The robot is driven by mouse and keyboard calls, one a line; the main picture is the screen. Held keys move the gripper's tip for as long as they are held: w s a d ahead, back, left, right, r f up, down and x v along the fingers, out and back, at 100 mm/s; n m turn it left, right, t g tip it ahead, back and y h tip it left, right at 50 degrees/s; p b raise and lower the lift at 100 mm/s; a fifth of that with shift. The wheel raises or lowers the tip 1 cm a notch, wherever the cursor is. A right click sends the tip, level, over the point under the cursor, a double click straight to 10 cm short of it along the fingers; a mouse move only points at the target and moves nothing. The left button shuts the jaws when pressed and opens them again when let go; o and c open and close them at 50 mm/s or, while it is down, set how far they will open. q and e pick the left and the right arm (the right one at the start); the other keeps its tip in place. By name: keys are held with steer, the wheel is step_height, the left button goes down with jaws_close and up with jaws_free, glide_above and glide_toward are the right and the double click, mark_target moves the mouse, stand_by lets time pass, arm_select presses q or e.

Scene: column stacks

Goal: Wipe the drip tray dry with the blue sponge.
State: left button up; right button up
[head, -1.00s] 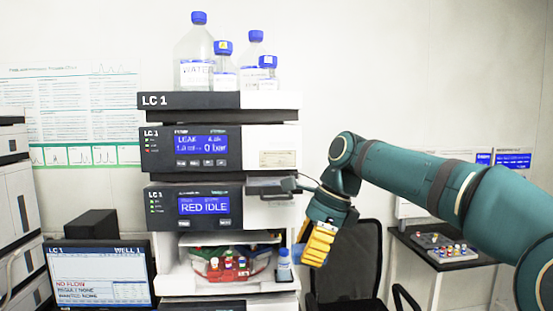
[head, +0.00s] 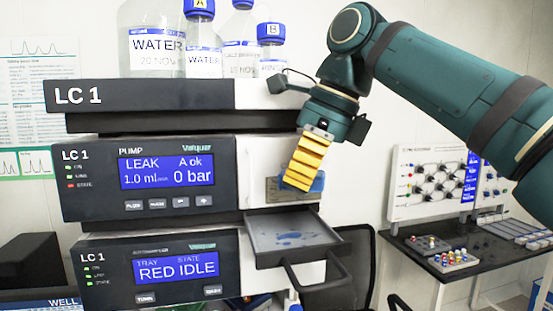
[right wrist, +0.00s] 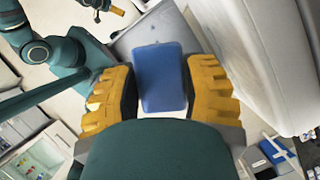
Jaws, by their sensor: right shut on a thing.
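The drip tray (head: 262,240) is a shallow grey tray pulled out from the LC 1 stack, with a dark handle in front. Blue wet patches lie on its floor. My right gripper (head: 305,172) is above the tray, its yellow fingers shut on the blue sponge (head: 316,186). The sponge appears clear of the tray floor. In the right wrist view the sponge (right wrist: 162,78) sits between both fingers, with the grey tray (right wrist: 135,38) behind it.
The pump module (head: 150,180) and the module reading RED IDLE (head: 110,270) stand left of the tray. Water bottles (head: 155,45) stand on top of the stack. A black chair (head: 350,265) is right of the tray. A side table (head: 440,250) holds small vials.

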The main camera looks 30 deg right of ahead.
mark_target(293, 235)
steer(key=shift+r, duration=0.15)
steer(key=shift+s+f, duration=0.15)
steer(key=shift+f, duration=0.05)
steer(key=shift+s+f, duration=0.1)
steer(key=shift+f, duration=2.6)
steer(key=shift+f+b, duration=0.65)
steer(key=shift+f, duration=0.4)
steer(key=shift+a, duration=0.1)
